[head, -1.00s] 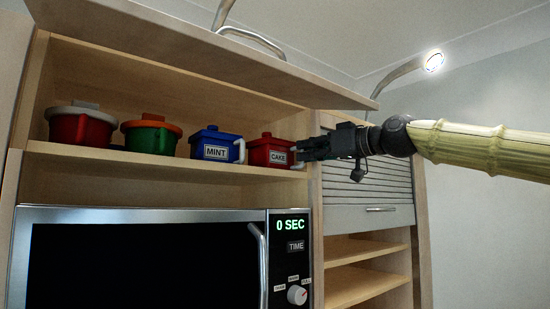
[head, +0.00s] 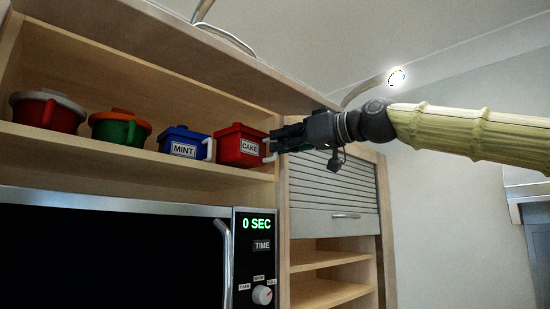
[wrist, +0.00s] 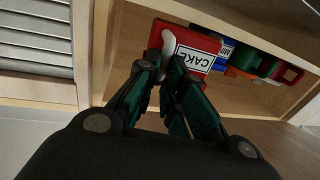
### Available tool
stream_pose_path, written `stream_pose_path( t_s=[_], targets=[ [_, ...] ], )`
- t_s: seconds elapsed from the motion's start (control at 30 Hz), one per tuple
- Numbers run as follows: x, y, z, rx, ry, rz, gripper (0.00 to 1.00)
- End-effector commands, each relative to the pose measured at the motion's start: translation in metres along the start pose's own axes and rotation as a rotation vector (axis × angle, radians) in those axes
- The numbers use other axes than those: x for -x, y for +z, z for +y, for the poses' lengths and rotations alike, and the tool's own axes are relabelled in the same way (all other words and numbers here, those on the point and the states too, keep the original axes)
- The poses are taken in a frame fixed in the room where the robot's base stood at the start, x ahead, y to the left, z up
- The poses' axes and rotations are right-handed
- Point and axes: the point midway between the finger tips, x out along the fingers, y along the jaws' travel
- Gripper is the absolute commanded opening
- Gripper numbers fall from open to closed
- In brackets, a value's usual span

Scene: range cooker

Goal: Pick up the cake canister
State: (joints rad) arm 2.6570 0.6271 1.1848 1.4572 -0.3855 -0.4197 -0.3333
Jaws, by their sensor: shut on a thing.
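The cake canister (head: 238,143) is a red box with a lid and a white label reading CAKE. It sits at the right end of the shelf in the head view. My gripper (head: 274,146) is at its right side, shut on its white handle. In the wrist view the canister (wrist: 186,44) is just beyond the fingertips of my gripper (wrist: 166,62), with the pale handle (wrist: 167,44) between them. Whether the canister still rests on the shelf is hard to tell.
The blue MINT canister (head: 184,143) stands close on its left. A green pot with an orange lid (head: 120,127) and a red pot (head: 47,111) are farther left. The shelf (head: 90,150) is above a microwave (head: 110,255). A slatted roller door (head: 330,190) is to the right.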

Motion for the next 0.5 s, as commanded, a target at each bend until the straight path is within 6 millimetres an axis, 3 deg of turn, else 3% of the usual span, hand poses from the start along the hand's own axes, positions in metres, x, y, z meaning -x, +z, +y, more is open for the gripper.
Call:
stream_pose_path(
  t_s=[0.03,0.2,0.5],
  targets=[
    [0.015,0.008,0.002,0.0,0.003,0.005,0.0],
    [0.06,0.014,0.002,-0.001,0.002,0.005,0.0],
    [0.117,0.02,0.002,-0.001,0.002,0.004,0.0]
  ],
)
